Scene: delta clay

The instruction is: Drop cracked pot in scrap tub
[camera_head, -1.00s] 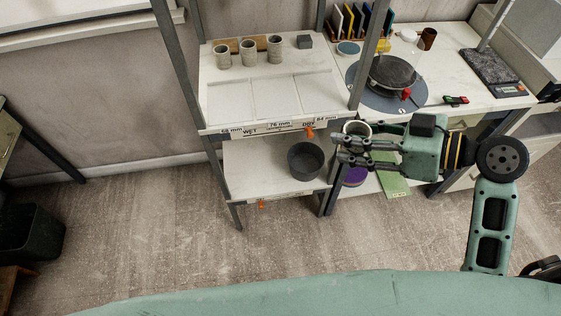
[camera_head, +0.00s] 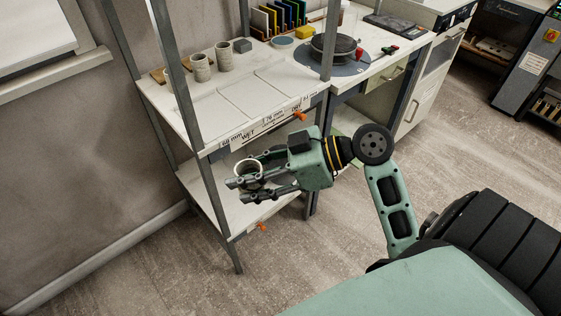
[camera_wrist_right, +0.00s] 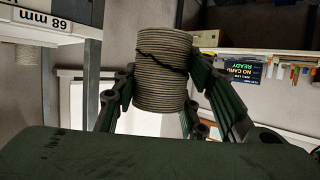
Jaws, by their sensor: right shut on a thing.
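The cracked pot (camera_wrist_right: 162,75) is a small ribbed, pale clay cylinder. A dark jagged crack runs across its wall in the right wrist view. My right gripper (camera_head: 243,183) is shut on it, a finger on each side, and holds it in the air in front of the shelf rack. The pot's open rim (camera_head: 249,165) faces up in the head view. No scrap tub is visible now; my right gripper and arm cover part of the lower shelf. My left gripper is out of view.
The upper shelf (camera_head: 215,112) bears more clay pots (camera_head: 201,68) behind a grey post (camera_head: 181,80). The lower shelf (camera_head: 232,215) is partly hidden by my right arm. A workbench with a round wheel (camera_head: 335,46) stands to the right. Open floor (camera_head: 170,265) lies in front.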

